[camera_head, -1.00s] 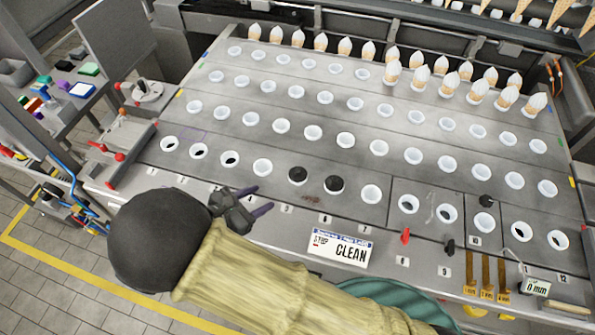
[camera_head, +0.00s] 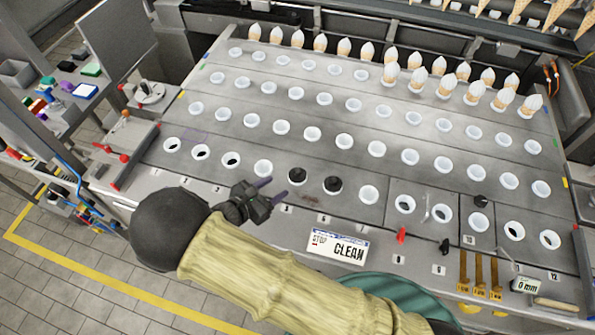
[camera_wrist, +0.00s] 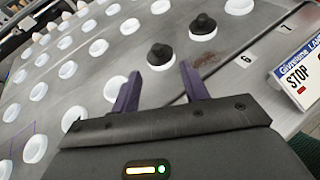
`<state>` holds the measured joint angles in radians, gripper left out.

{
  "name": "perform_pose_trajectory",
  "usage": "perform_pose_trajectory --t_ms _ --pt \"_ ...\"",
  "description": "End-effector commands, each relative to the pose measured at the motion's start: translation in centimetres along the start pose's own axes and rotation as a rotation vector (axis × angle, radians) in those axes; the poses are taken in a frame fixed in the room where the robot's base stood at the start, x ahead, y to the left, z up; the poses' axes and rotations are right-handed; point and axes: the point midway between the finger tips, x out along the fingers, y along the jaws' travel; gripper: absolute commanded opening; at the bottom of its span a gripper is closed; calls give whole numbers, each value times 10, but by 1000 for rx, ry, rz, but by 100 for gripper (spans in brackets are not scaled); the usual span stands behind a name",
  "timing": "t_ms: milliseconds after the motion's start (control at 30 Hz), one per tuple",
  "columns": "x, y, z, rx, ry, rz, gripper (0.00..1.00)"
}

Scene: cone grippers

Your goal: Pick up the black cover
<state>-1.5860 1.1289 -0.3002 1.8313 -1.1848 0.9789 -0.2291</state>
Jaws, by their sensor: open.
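Two black covers with knobs sit side by side in the front row of cups: the left cover (camera_head: 297,176) and the right cover (camera_head: 333,185). In the wrist view they are the near cover (camera_wrist: 160,54) and the far cover (camera_wrist: 203,26). A third black piece (camera_head: 480,201) sits at a cup further right. My gripper (camera_head: 268,190) is open and empty, just left of the left cover. In the wrist view its two purple fingers (camera_wrist: 158,84) point toward the near cover, apart from it.
White cups fill the plate in rows, with ice-cream cones (camera_head: 391,73) at the back. A CLEAN sign (camera_head: 338,246) stands at the front edge. A red peg (camera_head: 401,235) and brass strips (camera_head: 480,275) are at the front right. A lever (camera_head: 124,158) is at the left.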

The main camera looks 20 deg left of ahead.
Motion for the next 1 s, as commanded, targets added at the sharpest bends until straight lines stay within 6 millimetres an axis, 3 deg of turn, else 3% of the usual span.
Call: perform_pose_trajectory --t_ms 200,667,1000 --pt "35 0 2 -1 -1 -2 45" --pt "44 1 1 0 0 0 45" --pt "82 5 5 -1 0 -2 45"
